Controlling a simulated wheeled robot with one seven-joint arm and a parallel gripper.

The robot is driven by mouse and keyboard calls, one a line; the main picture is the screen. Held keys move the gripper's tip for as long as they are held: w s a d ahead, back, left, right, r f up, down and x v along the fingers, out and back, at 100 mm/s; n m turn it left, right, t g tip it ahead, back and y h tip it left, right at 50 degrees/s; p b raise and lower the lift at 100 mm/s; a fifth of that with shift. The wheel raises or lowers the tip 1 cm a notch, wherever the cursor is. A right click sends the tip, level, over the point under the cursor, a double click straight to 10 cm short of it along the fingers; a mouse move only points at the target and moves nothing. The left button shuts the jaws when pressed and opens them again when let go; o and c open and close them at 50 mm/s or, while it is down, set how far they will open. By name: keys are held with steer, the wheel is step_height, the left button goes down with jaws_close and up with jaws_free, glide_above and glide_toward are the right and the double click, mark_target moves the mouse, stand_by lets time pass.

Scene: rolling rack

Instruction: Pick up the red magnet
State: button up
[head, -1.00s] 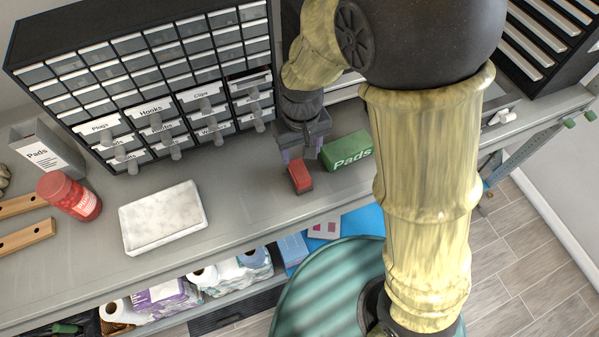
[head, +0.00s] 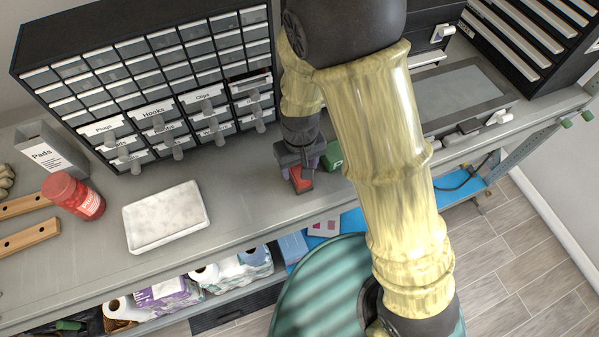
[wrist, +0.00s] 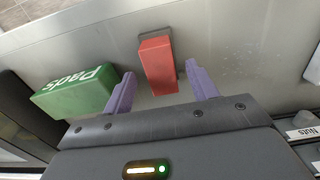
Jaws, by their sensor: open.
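The red magnet (wrist: 158,62) is a small red block with a dark grey part along one side. It lies on the grey shelf top, and it also shows in the head view (head: 302,181), partly hidden by my gripper. My gripper (wrist: 160,85) is open. In the wrist view its two purple fingers stand to either side of the near end of the red block, with gaps on both sides. In the head view my gripper (head: 300,165) is low over the block. I cannot tell whether anything touches.
A green Pads box (wrist: 75,90) lies close to the left finger in the wrist view; my arm partly hides it in the head view (head: 333,157). The drawer cabinet (head: 150,85) stands behind. A white tray (head: 166,215) and a red jar (head: 75,195) are further left.

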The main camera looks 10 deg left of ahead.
steer(key=shift+f, duration=1.4)
steer(key=shift+c, duration=0.5)
steer(key=c, duration=1)
